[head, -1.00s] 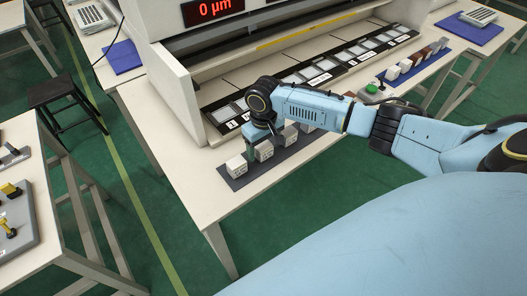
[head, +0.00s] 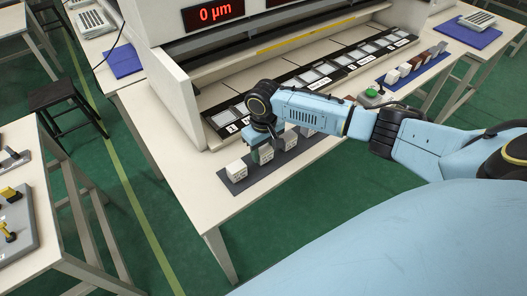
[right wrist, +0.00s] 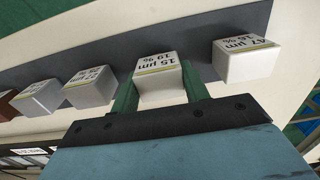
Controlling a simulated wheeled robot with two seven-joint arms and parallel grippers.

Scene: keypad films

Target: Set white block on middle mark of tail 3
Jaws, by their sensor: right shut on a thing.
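My right gripper (head: 258,155) is over the dark strip near the table's front edge. In the right wrist view its green fingers (right wrist: 160,95) are shut on a white block (right wrist: 160,66) with a printed label reading 15 µm, 19 %. The same block shows in the head view (head: 267,155), partly behind the gripper. I cannot tell whether it is clear of the strip. A black panel (head: 299,84) with a row of pale square windows and white labels lies behind it. My left gripper is out of view.
Another white block (head: 236,172) stands at the strip's left end, with more blocks along the dark strip (head: 228,184). A machine with a red 0 µm display (head: 213,14) rises behind the panel. A green button (head: 371,92) and a second block row (head: 405,70) are at right.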

